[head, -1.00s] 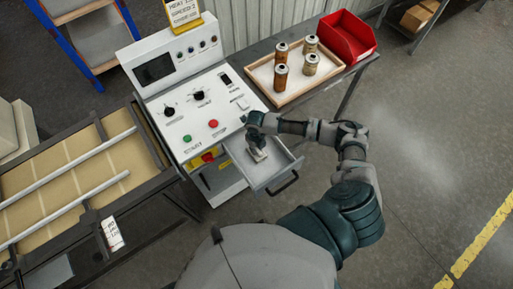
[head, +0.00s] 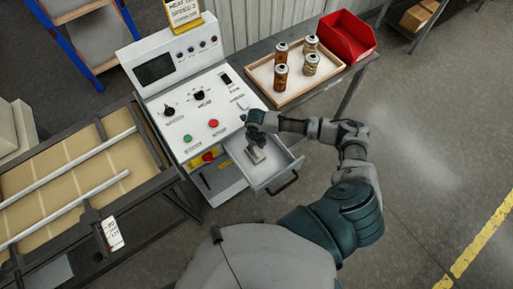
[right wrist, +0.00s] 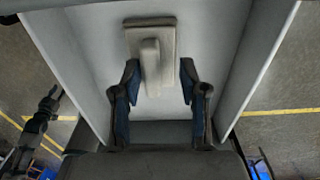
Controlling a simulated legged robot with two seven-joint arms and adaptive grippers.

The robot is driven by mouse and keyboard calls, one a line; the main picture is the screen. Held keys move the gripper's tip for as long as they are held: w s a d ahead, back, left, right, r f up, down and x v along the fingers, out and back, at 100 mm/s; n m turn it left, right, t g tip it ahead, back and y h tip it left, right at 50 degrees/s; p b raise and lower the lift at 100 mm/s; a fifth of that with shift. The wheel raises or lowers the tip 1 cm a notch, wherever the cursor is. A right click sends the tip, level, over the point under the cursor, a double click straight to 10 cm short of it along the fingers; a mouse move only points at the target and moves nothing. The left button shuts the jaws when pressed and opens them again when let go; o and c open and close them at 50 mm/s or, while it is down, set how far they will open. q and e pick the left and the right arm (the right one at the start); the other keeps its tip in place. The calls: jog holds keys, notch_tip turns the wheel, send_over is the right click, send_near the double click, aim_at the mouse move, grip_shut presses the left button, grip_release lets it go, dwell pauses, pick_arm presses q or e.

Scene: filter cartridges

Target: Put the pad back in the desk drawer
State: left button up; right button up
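The pad (head: 257,154) is a small light grey block with a raised grip. It lies inside the open desk drawer (head: 277,180) under the control console. In the right wrist view the pad (right wrist: 150,30) rests on the drawer's pale floor, its grip pointing toward my gripper. My right gripper (head: 256,140) is over the drawer. In the right wrist view its fingers (right wrist: 160,85) stand apart on either side of the grip, with a gap on both sides. My left gripper does not show in the head view.
The console (head: 205,110) has knobs, a green and a red button. To its right a wooden tray (head: 290,95) holds several cartridges, with a red bin (head: 347,38) beyond. A conveyor frame (head: 90,180) stands at the left. The floor at right is clear.

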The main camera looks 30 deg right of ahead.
notch_tip(320, 180, up, 11)
jog(key=shift+b, duration=0.3)
jog(key=shift+f, duration=0.15)
dwell(0.3)
